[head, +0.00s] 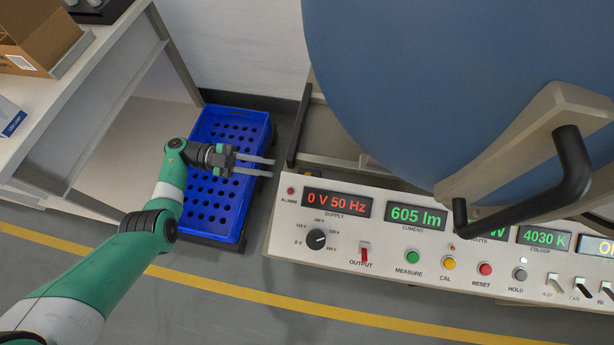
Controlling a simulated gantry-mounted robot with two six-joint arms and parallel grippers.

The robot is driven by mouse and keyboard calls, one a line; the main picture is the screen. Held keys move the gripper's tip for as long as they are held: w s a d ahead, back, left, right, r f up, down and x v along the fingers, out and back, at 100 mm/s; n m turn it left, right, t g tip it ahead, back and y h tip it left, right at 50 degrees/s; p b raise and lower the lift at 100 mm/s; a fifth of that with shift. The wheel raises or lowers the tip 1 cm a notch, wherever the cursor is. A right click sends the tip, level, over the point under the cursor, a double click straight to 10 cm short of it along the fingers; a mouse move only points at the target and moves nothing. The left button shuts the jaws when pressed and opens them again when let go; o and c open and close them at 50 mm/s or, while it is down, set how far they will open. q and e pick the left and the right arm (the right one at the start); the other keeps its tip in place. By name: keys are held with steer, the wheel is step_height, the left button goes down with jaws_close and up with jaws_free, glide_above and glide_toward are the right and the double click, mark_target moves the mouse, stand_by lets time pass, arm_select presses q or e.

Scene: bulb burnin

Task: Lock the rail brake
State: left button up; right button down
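My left gripper (272,167) is above the right side of the blue crate, pointing right. Its two grey fingers are parallel and apart, with nothing visible between them. The fingertips are just left of the control panel's upper left corner. No part is clearly recognisable as the rail brake. A dark bar (299,125) runs along the left side of the bench behind the panel; I cannot tell whether it is part of the rail or brake. My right gripper is not in view.
A control panel (330,259) with knobs and switches lies right. A large blue dome (430,80) with a black handle (574,165) overhangs it. A table (75,90) with a cardboard box (40,38) stands left.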

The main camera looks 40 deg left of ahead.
mark_target(309, 175)
arm_select(q)
steer(key=b+x, duration=0.1)
steer(key=x, duration=1)
steer(key=shift+w+d, duration=0.1)
steer(key=shift+d, duration=0.1)
jaws_close()
